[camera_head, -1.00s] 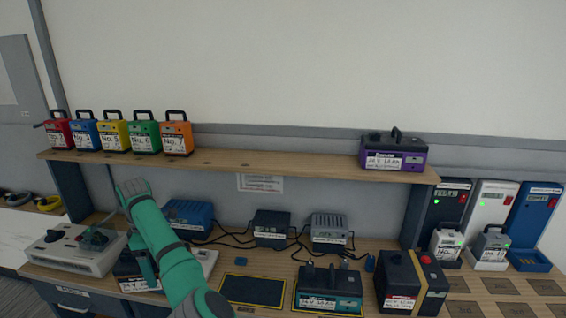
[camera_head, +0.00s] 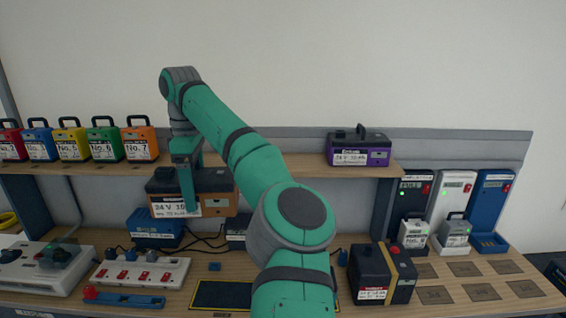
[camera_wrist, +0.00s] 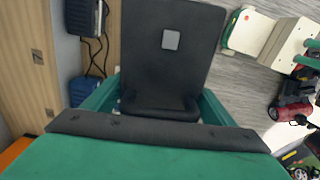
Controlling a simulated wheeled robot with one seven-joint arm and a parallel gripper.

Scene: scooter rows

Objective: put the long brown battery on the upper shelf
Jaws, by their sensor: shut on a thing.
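The long brown battery (camera_head: 222,205) has a dark top and a white 24 V label. It is held up in front of the upper shelf's front edge, with its top a little above the board. In the wrist view the battery's dark top (camera_wrist: 170,50) lies between the green jaws. The upper shelf (camera_head: 295,166) is a wooden board. Its stretch right of the orange No. 7 pack looks mostly bare, partly behind my arm.
Several coloured packs, ending with the orange No. 7 pack (camera_head: 139,140), stand on the shelf's left. A purple battery (camera_head: 359,150) stands near its right end. On the bench below are a blue charger (camera_head: 155,228), a white power strip (camera_head: 138,271) and a black battery (camera_head: 381,275).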

